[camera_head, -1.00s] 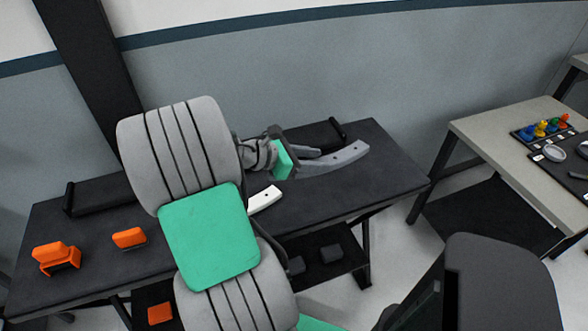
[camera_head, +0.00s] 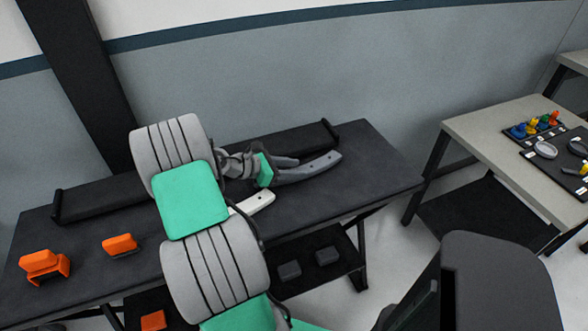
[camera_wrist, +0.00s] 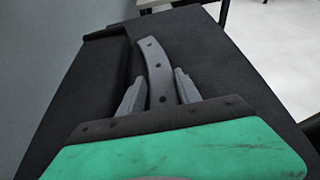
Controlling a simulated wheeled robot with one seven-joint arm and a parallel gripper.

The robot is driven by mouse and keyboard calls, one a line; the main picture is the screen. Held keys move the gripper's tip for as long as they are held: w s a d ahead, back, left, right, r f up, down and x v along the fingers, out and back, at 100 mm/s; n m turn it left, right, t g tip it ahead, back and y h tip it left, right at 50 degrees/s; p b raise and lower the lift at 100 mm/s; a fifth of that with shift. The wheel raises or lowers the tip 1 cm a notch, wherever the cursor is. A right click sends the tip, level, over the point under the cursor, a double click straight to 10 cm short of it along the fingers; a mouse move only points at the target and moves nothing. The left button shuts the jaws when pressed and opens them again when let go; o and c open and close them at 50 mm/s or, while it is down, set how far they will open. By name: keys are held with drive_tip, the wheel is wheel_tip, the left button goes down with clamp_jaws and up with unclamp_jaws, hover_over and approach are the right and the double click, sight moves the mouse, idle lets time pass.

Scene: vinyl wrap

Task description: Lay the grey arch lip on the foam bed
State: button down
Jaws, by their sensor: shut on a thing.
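The grey arch lip (camera_head: 322,164) is a curved grey strip with small holes. In the wrist view the lip (camera_wrist: 154,62) runs forward from between the two grey fingers. My gripper (camera_head: 287,167) is shut on its near end; the fingers (camera_wrist: 160,90) stand on either side. A long dark strip with raised end bars (camera_head: 110,197), which looks like the foam bed, lies along the back of the bench. In the wrist view this bed (camera_wrist: 100,75) is just left of the lip. I cannot tell whether the lip touches the surface below.
A white curved piece (camera_head: 256,202) lies on the dark bench (camera_head: 375,170), in front of my gripper. Two orange tools (camera_head: 40,263) (camera_head: 120,244) stand at the bench's left. A wall is close behind. A second table (camera_head: 480,130) with small coloured items stands at right.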

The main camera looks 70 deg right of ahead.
drive_tip(key=c, duration=0.8)
unclamp_jaws()
drive_tip(key=shift+c, duration=0.2)
